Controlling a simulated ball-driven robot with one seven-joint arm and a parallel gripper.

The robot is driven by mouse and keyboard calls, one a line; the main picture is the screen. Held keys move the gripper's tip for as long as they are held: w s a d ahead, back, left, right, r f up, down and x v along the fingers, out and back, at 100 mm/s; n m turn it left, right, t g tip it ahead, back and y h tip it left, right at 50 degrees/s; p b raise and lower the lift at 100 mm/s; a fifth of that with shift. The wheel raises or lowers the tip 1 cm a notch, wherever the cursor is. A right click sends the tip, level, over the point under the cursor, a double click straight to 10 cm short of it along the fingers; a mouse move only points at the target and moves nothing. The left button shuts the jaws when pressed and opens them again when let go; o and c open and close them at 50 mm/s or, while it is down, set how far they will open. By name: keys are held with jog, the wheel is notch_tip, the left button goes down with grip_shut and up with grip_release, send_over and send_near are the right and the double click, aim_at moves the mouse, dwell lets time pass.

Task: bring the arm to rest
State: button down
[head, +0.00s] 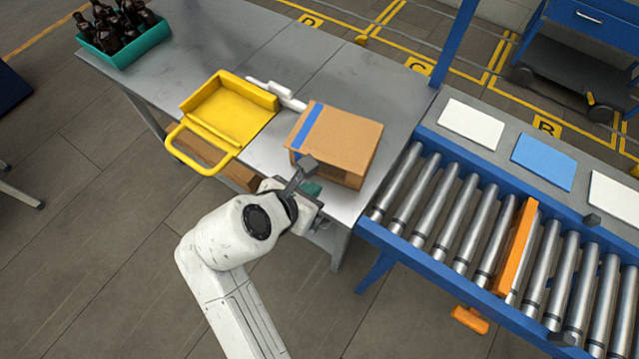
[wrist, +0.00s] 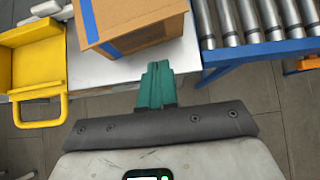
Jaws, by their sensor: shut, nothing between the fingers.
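My white arm reaches up from the bottom of the head view. My gripper (head: 312,188) is at the table's front edge, just in front of a cardboard box (head: 338,140). In the wrist view the teal fingers of my gripper (wrist: 157,72) are together with nothing between them. The box (wrist: 140,22) stands just beyond the fingertips; I cannot tell whether they touch it. The box has a blue stripe on top.
The grey table (head: 345,75) carries a yellow tray with a handle (head: 228,112) and a teal crate of amber bottles (head: 150,52). A roller conveyor (head: 450,215) with an orange bar (head: 517,248) lies to the right. Floor is free at the lower left.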

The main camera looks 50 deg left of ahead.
jog(key=shift+v, duration=2.05)
jog(key=w+d+f+m+g+h+b, duration=0.1)
jog(key=w+d+f+m, duration=0.3)
jog(key=d, duration=0.5)
jog(key=w+d+f+m+g+h+b, duration=0.1)
jog(key=d+f+m+g, duration=0.1)
jog(key=d+f+m, duration=0.4)
jog(key=w+d+f+m+g+h, duration=0.1)
jog(key=w+d+m, duration=0.2)
jog(key=d+m, duration=0.55)
jog(key=s+d+f+m+g+b, duration=0.1)
jog(key=s+d+f+m, duration=0.1)
jog(key=s+d+m, duration=0.3)
jog(key=s+d+f+m+g, duration=0.1)
jog(key=s+d+f+m, duration=0.2)
jog(key=d+m, duration=0.6)
jog(key=s+d+f+m+g+b, duration=0.1)
jog(key=s+d+f+m, duration=0.1)
jog(key=s+d+m, duration=0.5)
jog(key=d, duration=0.4)
jog(key=shift+d+g+y+b, duration=0.3)
jog(key=shift+d+g+y, duration=0.05)
jog(key=shift+g+y, duration=0.05)
jog(key=shift+w+f, duration=0.1)
jog(key=shift+f, duration=0.05)
